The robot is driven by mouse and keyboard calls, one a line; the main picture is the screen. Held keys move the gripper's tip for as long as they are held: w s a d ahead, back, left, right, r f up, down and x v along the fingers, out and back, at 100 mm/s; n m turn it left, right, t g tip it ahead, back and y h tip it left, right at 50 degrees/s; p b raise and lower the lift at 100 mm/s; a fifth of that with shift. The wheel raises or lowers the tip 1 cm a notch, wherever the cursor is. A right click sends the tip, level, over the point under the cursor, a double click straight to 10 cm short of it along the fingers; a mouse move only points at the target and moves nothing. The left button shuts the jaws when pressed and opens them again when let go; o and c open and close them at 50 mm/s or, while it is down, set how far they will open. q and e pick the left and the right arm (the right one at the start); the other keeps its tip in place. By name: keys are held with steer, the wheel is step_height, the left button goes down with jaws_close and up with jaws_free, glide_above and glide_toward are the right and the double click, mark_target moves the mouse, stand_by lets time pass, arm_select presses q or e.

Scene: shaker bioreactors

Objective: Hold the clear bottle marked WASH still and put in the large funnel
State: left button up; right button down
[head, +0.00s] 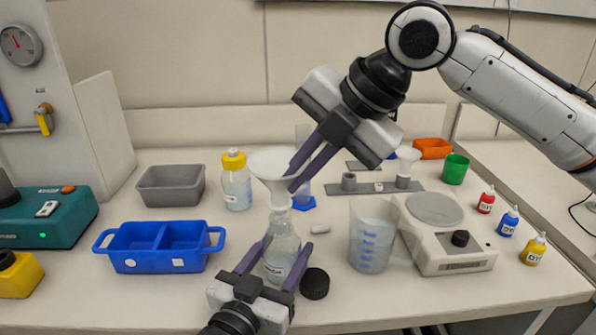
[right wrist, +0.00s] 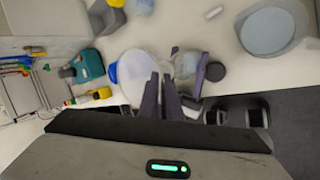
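The large white funnel (head: 275,163) is upright over the clear bottle (head: 281,250), its stem lined up with the bottle's mouth. I cannot tell how far the stem is inside the neck. My right gripper (head: 296,178) is shut on the funnel's right rim; the right wrist view also shows the funnel (right wrist: 136,76) at the fingertips (right wrist: 160,88). The bottle stands upright on the table, with a small label too small to read. My left gripper (head: 279,258) has its fingers on both sides of the bottle, shut on it.
A black cap (head: 315,284) and a white stir bar (head: 320,229) lie right of the bottle. A beaker (head: 372,240) and balance (head: 450,255) stand further right. A blue tray (head: 165,262), grey bin (head: 170,191) and yellow-capped bottle (head: 237,189) are left. A blue-based cylinder (head: 304,202) stands behind.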

steer(key=shift+f, duration=1.35)
stand_by(2.0)
steer(key=c, duration=1.9)
jaws_free()
arm_select(q)
steer(key=o, duration=1.4)
arm_select(e)
steer(key=v, duration=1.2)
arm_select(q)
steer(key=shift+s, duration=0.1)
